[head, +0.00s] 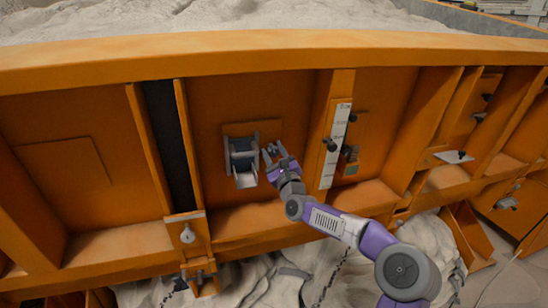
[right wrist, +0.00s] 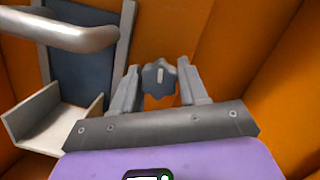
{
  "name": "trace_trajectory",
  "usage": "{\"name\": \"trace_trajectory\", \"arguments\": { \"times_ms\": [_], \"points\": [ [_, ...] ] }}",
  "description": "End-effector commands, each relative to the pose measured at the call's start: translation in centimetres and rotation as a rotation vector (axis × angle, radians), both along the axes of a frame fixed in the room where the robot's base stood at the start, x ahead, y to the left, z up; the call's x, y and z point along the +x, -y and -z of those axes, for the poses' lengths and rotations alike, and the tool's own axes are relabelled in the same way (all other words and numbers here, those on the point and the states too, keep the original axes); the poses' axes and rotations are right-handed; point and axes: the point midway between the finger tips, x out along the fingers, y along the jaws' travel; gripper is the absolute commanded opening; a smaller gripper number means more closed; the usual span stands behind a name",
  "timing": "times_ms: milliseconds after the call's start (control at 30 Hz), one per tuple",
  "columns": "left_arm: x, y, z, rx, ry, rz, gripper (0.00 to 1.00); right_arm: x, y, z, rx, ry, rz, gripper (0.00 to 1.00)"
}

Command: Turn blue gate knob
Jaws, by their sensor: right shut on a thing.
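The gate knob (right wrist: 153,79) is a dark blue-grey lobed knob with a pale mark that stands near upright in the right wrist view. My right gripper (right wrist: 160,84) is shut on it, one finger on each side. In the head view my right gripper (head: 274,155) is at the orange wall, just right of the small gate (head: 243,160), and mostly hides the knob. The gate has a blue-grey plate in a grey frame, with a pale chute below. My left gripper is not in view.
A grey bar (right wrist: 70,33) crosses in front of the gate, close to my right gripper's left side. An upright white scale (head: 336,145) with a black knob (head: 329,144) is to the right. Orange ribs divide the wall, and sand (head: 230,20) lies above the rim.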

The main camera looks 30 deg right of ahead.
Motion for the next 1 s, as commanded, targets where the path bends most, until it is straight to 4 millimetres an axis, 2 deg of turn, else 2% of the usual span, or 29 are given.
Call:
{"name": "trace_trajectory", "arguments": {
  "times_ms": [567,600,700,1000],
  "points": [
    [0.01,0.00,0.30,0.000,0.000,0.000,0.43,0.01,0.17,0.22,0.030,0.002,-0.003,0.13],
    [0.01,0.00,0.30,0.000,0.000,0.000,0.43,0.01,0.16,0.23,0.030,0.002,-0.003,0.49],
    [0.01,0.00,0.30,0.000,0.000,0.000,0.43,0.02,0.11,0.20,0.030,0.002,-0.003,0.65],
    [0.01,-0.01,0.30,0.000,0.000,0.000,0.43,-0.05,0.00,0.13,0.028,0.004,-0.005,0.65]
  ]
}}
